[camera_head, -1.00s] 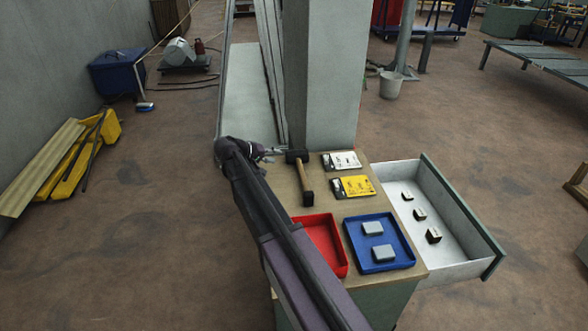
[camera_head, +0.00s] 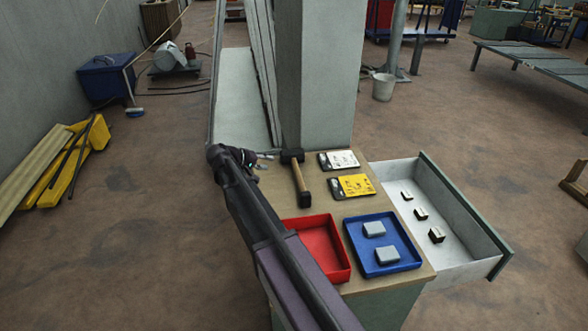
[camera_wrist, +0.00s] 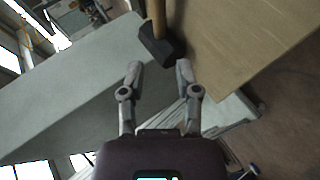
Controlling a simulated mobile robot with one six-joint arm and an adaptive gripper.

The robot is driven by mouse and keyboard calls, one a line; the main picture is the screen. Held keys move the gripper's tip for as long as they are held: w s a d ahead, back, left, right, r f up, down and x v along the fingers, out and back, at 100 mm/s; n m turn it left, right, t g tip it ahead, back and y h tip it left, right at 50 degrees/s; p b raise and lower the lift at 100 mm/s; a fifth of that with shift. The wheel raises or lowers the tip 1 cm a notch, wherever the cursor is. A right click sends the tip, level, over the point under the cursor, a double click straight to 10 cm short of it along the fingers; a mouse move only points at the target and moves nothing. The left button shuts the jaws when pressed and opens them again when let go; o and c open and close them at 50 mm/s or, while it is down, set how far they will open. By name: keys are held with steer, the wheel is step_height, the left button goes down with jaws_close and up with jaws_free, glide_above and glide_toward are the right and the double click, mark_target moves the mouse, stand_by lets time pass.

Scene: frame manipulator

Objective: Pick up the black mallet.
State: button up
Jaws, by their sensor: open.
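The mallet lies on the wooden top of the cabinet, with its black head (camera_head: 292,156) toward the back near the grey pillar and its wooden handle (camera_head: 301,180) pointing to the front. In the wrist view the black head (camera_wrist: 161,47) is just beyond the fingertips, and part of the handle runs out at the top edge. My gripper (camera_wrist: 159,70) is open and empty, its two fingers apart and the head ahead of them. In the head view my gripper (camera_head: 264,160) is small, left of the mallet head and partly hidden by my arm.
A red tray (camera_head: 340,266) and a blue tray (camera_head: 409,250) with grey blocks stand at the front of the cabinet top (camera_head: 325,202). A white card and a yellow card (camera_head: 352,185) lie right of the mallet. An open drawer (camera_head: 455,236) juts right. The grey pillar (camera_head: 316,80) rises behind.

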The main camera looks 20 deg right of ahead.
steer(key=shift+f, duration=0.1)
steer(key=b, duration=0.4)
glide_toward(294, 165)
steer(key=x, duration=0.4)
steer(key=shift+a+f, duration=0.15)
steer(key=shift+f, duration=0.3)
steer(key=shift+w+d+f, duration=0.1)
steer(key=shift+d, duration=0.3)
steer(key=shift+b+x, duration=1.5)
steer(key=shift+x, duration=1.1)
jaws_close()
